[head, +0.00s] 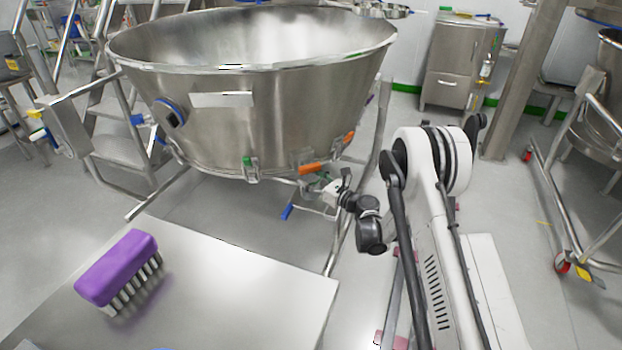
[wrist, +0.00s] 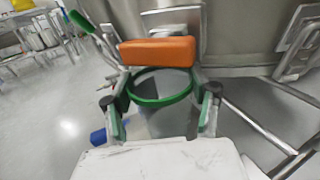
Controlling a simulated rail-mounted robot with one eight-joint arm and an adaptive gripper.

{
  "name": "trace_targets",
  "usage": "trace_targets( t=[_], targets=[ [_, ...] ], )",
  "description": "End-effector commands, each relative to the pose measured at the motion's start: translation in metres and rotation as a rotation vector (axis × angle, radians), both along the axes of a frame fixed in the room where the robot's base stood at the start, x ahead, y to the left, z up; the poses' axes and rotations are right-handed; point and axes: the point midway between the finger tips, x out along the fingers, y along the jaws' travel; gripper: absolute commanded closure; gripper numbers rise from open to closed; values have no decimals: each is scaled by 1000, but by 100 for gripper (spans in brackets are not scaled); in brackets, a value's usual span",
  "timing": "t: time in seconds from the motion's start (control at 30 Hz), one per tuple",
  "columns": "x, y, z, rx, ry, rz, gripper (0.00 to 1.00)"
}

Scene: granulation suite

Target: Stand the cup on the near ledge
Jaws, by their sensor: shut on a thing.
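My gripper (wrist: 163,118) is shut on a cup (wrist: 172,122) with a green rim and a greyish body. The green finger pads sit on either side of the cup, just below its rim. The cup's lower part is hidden behind my gripper's white body in the wrist view. In the head view my gripper (head: 325,191) is small, below the front of the big steel bowl, and the cup is hard to make out there. A flat steel surface (head: 240,290) lies at the near left; I cannot tell whether it is the near ledge.
The large steel bowl (head: 270,110) stands close behind my gripper. An orange handle (wrist: 157,52) on it is just beyond the cup. A purple brush (head: 118,267) lies on the left of the steel surface, whose right part is clear. A wheeled steel frame (head: 560,200) stands at right.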

Motion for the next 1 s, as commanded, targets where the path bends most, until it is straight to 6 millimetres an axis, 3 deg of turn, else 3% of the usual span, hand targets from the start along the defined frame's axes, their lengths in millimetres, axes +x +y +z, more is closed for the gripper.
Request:
trace_targets(
  t=[0.13, 0.17, 0.3, 0.63, 1.0],
  targets=[
    [0, 0, -4, 0, 0, 0, 71],
    [0, 0, -3, 0, 0, 0, 41],
    [0, 0, -3, 0, 0, 0, 26],
    [0, 0, 1, 0, 0, 0, 26],
    [-41, -52, 3, 0, 0, -3, 26]
  ],
)
